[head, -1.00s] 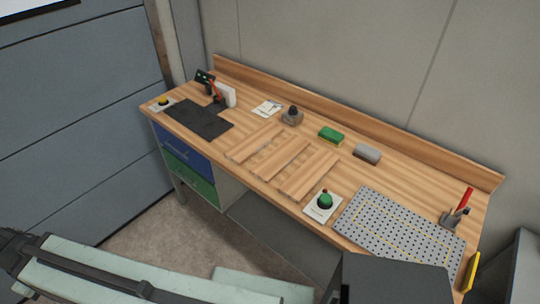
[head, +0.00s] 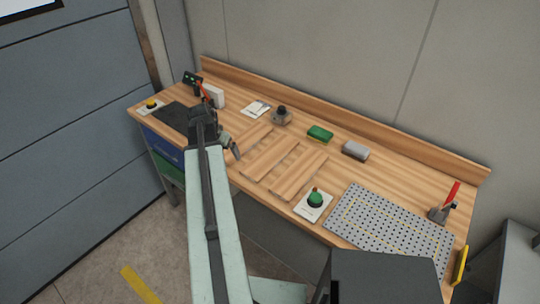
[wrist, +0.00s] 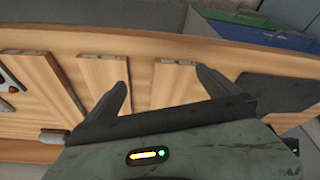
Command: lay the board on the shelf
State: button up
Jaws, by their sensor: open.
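Three pale wooden boards lie side by side on the wooden bench: a left one (head: 252,138), a middle one (head: 270,158) and a right one (head: 299,178). In the wrist view they also show as a left board (wrist: 42,82), a middle board (wrist: 103,72) and a right board (wrist: 174,86). My gripper (head: 233,151) is over the bench by the left end of the boards. In the wrist view my gripper (wrist: 163,82) is open and empty, with the right board showing between its fingers. I cannot tell which surface is the shelf; a grey perforated panel (head: 388,222) lies at the right.
A green button (head: 315,199) stands between the boards and the panel. A green sponge (head: 320,133), a grey block (head: 355,150) and a dark knob (head: 281,116) stand behind the boards. A dark mat (wrist: 270,95) lies beside them. A raised back edge (head: 340,115) runs along the wall.

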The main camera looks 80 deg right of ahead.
jog(key=s+d+m, duration=0.1)
jog(key=s+d, duration=0.1)
jog(key=s, duration=0.3)
jog(key=s+d+m, duration=0.1)
jog(key=s+d, duration=0.1)
jog(key=s, duration=0.3)
jog(key=s+d+m+g, duration=0.1)
jog(key=s+d+m, duration=0.1)
jog(key=s, duration=0.3)
jog(key=shift+s+r, duration=0.35)
jog(key=shift+s, duration=0.05)
jog(key=shift+b+x, duration=1.15)
jog(key=shift+x, duration=0.1)
jog(key=b+x, duration=0.5)
jog(key=shift+d+f, duration=0.25)
jog(key=shift+d, duration=0.05)
jog(key=shift+r, duration=0.2)
jog(key=c, duration=1.7)
notch_tip(320, 180, up, 10)
jog(key=p, duration=1.1)
jog(key=b, duration=0.5)
send_over(271, 155)
jog(key=f, duration=0.3)
jog(key=shift+w+a+f, duration=0.1)
jog(key=shift+a+f, duration=0.25)
jog(key=shift+f, duration=0.05)
jog(key=shift+r+p, duration=0.15)
jog(key=shift+p, duration=0.3)
